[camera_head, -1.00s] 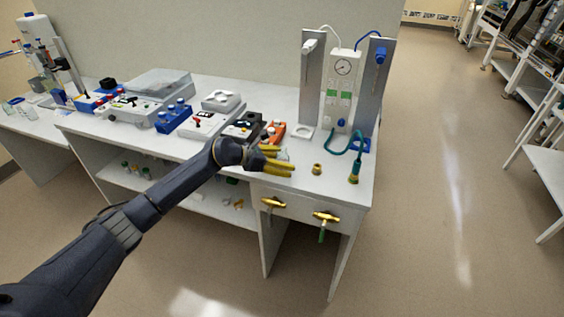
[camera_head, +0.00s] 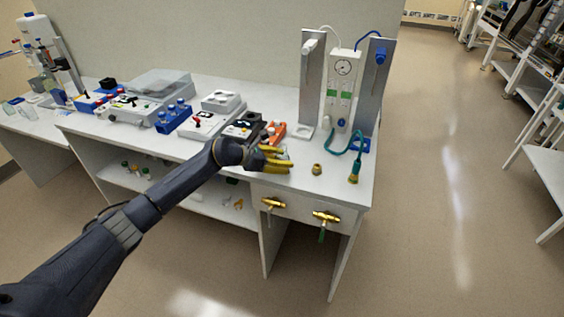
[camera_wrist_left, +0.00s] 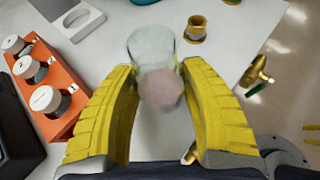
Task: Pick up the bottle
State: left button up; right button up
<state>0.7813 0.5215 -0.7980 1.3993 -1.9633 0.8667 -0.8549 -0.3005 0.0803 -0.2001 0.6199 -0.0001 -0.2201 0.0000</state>
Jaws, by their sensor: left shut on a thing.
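A small clear bottle (camera_wrist_left: 150,45) with a pinkish cap shows between my fingers in the left wrist view, above the white bench top. My left gripper (camera_wrist_left: 158,76) has its yellow fingers closed on the bottle's two sides, near the cap. In the head view, the left gripper (camera_head: 287,161) is low over the front of the bench, and the bottle is mostly hidden by its fingers. I cannot tell whether the bottle still touches the bench.
An orange rack (camera_wrist_left: 48,88) with several capped vials stands close to the left. A brass fitting (camera_head: 317,169) lies to the right, with a green hose (camera_head: 353,165) beyond it. Metal panels (camera_head: 313,80) rise behind. Brass valves (camera_head: 326,217) are on the bench front.

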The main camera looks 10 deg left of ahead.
pick_arm(q)
jog(key=shift+r, duration=0.15)
notch_tip(320, 180, up, 19)
dwell(1.6)
